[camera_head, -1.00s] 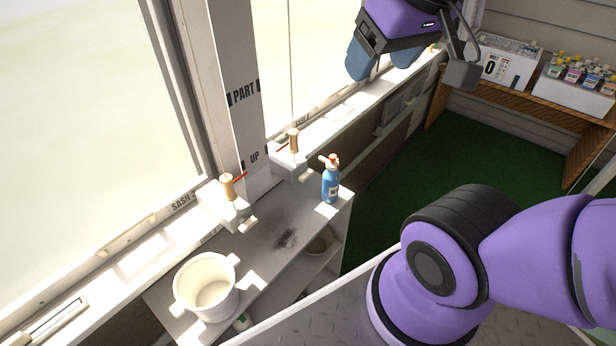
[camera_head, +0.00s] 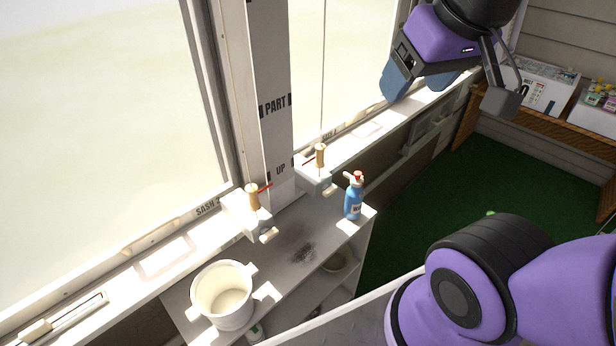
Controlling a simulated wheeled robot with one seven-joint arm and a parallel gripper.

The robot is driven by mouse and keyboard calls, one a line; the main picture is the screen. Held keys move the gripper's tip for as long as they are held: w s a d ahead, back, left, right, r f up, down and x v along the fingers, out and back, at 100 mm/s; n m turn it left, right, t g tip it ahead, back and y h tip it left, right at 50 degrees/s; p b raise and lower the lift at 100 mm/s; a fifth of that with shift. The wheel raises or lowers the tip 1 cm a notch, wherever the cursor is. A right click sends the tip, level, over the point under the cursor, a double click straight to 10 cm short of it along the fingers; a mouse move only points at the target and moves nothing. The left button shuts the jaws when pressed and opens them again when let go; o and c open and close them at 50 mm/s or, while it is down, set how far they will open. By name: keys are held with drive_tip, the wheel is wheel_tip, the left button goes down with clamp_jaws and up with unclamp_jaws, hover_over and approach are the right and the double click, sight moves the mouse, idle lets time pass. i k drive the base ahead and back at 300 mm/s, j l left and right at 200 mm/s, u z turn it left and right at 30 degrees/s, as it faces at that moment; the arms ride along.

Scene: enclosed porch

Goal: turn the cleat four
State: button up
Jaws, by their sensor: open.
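Two cleat-like fittings stand on white brackets at the window sill, each with an upright tan wooden peg and a thin red pointer. The left fitting (camera_head: 252,197) is beside the post, near a sill label that seems to read "SASH 2". The right fitting (camera_head: 320,156) is just past the post. I cannot read a number on either, so I cannot tell which is cleat four. My gripper (camera_head: 420,86) has blue fingers, is open and looks empty. It hangs in the upper right over the far sill, apart from both fittings.
A grey post (camera_head: 275,80) marked "PART" and "UP" divides the windows. A shelf unit (camera_head: 290,290) below carries a white two-handled pot (camera_head: 222,296) and a blue spray bottle (camera_head: 353,200). A wooden bench (camera_head: 553,120) with boxes stands far right. Green floor (camera_head: 470,180) lies clear.

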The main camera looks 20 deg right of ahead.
sight(329, 191)
drive_tip(key=j+z, duration=0.15)
drive_tip(key=z, duration=0.25)
drive_tip(key=j+z, duration=0.1)
drive_tip(key=z, duration=0.3)
drive_tip(key=k+j+z, duration=0.1)
drive_tip(key=z, duration=0.3)
drive_tip(key=k+j+z, duration=0.1)
drive_tip(key=z, duration=0.3)
